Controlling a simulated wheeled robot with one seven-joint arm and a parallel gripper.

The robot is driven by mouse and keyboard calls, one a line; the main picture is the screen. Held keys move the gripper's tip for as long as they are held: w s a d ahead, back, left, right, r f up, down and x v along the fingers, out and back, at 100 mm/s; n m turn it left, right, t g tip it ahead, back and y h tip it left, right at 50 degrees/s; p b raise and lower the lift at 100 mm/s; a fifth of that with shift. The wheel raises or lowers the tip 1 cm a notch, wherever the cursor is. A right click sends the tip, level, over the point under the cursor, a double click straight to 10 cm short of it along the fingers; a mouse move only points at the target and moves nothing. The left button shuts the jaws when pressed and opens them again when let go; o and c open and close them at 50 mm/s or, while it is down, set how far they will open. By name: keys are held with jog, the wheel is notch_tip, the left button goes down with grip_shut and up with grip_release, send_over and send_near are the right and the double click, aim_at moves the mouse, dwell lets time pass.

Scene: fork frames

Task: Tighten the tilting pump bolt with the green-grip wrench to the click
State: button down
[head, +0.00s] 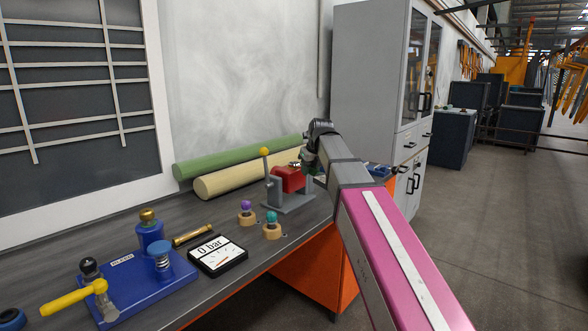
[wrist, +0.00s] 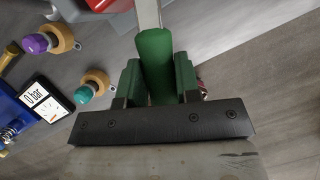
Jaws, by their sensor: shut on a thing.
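My gripper (wrist: 158,82) is shut on the green grip of the wrench (wrist: 154,55), with a green finger on each side. The wrench's metal shaft runs out of the top of the wrist view, so its head is hidden there. In the head view my gripper (head: 310,163) is at the right end of a red body on a grey stand (head: 290,181), partly covering it. A lever with a yellow knob (head: 264,152) rises from this stand. I cannot tell whether the wrench touches a bolt; no bolt shows clearly. The gauge (head: 217,254) reads 0 bar.
A blue unit (head: 140,285) with a yellow handle stands at the front left of the bench. Purple-topped (head: 246,210) and teal-topped (head: 272,226) pieces sit beside the gauge. Green (head: 235,162) and cream (head: 240,180) rolls lie along the wall. A grey cabinet (head: 368,75) stands behind my arm.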

jog(key=shift+r, duration=2.7)
dwell(1.5)
jog(key=shift+r, duration=1.9)
jog(key=c, duration=1.5)
grip_release()
jog(key=shift+c, duration=0.2)
grip_shut()
